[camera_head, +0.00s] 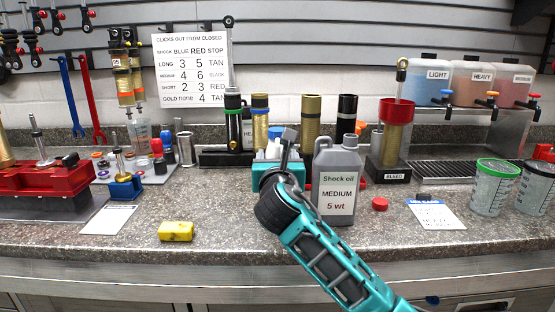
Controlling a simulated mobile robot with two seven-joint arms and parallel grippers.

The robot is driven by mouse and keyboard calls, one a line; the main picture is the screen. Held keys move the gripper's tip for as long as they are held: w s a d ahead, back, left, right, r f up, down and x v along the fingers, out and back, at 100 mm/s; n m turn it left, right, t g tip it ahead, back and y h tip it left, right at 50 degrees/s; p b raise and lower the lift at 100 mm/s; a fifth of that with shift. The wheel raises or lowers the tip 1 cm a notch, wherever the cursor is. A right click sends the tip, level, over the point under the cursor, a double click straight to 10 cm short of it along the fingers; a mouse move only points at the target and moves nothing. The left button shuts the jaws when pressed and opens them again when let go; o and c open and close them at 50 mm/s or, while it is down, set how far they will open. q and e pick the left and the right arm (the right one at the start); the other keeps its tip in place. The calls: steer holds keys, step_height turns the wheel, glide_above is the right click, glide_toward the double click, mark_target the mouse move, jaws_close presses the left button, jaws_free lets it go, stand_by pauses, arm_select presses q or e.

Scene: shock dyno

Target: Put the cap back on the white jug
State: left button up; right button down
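The jug (337,165) is grey in this picture, with a white label reading "Shock oil MEDIUM 5 wt". It stands upright near the middle of the counter, and no cap shows on its neck. A red cap (380,204) lies on the counter just right of the jug. My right arm, teal, comes in from the lower right and crosses in front of the jug's lower left. My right gripper (287,142) is just left of the jug, apart from the red cap. Its fingers are small and seen edge-on, so their opening is unclear. My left gripper is out of view.
A yellow block (176,231) lies at the front left. A paper card (436,214) and measuring cups (492,190) are on the right. A bleed stand (388,171) with a red funnel stands behind the cap. The front counter between block and arm is clear.

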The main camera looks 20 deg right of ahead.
steer(key=c, duration=0.7)
jaws_free()
steer(key=shift+f, duration=0.1)
steer(key=o, duration=0.5)
arm_select(q)
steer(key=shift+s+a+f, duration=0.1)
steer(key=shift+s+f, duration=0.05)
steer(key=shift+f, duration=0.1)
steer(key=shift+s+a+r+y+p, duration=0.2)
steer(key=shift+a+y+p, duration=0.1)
steer(key=shift+p, duration=0.15)
arm_select(e)
steer(key=v, duration=1.2)
steer(key=shift+r, duration=0.2)
